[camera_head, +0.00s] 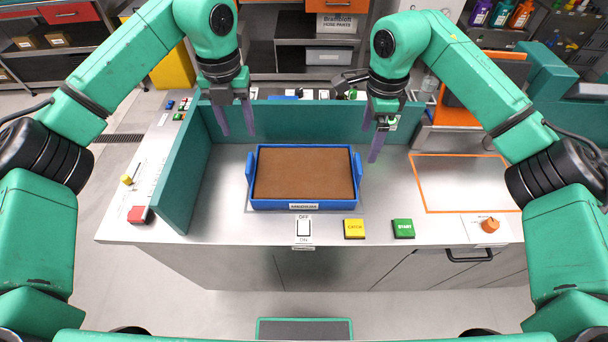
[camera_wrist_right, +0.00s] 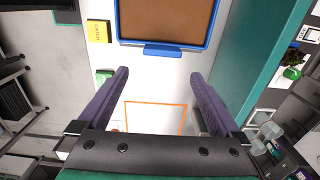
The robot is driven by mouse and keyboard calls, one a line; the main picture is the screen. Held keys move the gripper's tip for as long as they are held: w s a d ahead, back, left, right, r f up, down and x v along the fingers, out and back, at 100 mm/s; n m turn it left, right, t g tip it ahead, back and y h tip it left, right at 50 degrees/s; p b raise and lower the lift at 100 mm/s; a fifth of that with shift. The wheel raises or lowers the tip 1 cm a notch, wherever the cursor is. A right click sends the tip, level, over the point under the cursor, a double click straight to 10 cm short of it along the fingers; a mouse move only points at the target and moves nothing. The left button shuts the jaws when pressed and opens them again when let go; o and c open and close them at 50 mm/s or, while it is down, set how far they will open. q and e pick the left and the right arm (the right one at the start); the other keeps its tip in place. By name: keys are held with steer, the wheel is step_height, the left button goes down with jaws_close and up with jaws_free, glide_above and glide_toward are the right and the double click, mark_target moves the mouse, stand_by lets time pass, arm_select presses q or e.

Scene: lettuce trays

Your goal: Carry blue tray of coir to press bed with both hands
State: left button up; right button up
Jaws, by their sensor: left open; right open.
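The blue tray (camera_head: 304,205) filled with flat brown coir (camera_head: 303,173) sits on the steel worktop, with a raised blue handle at its left and right ends. My left gripper (camera_head: 235,118) is open and empty, above and behind the tray's left end. My right gripper (camera_head: 376,140) is open and empty, above and to the right of the tray's right end. In the right wrist view the tray's end handle (camera_wrist_right: 163,50) shows beyond the open fingers of the right gripper (camera_wrist_right: 160,85), apart from them. I cannot tell which surface is the press bed.
Green walls (camera_head: 183,175) stand left of and behind the tray. An orange outlined area (camera_head: 465,185) on the right is empty. Along the front edge are an OFF/ON switch (camera_head: 304,227), a yellow CATCH button (camera_head: 354,229), a green START button (camera_head: 403,228) and an orange knob (camera_head: 490,225).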

arm_select(q)
glide_above(249, 162)
steer(key=f, duration=0.4)
steer(key=shift+w, duration=0.2)
arm_select(e)
steer(key=f, duration=0.4)
steer(key=shift+w, duration=0.4)
arm_select(q)
step_height(249, 162, down, 10)
steer(key=shift+s+r, duration=0.1)
steer(key=shift+r, duration=0.15)
arm_select(e)
step_height(249, 162, down, 9)
steer(key=shift+s+f, duration=0.15)
steer(key=shift+f, duration=0.05)
arm_select(q)
steer(key=shift+s+r, duration=0.1)
arm_select(e)
steer(key=shift+s+r, duration=0.1)
arm_select(q)
jaws_close()
arm_select(e)
steer(key=c, duration=0.9)
jaws_close()
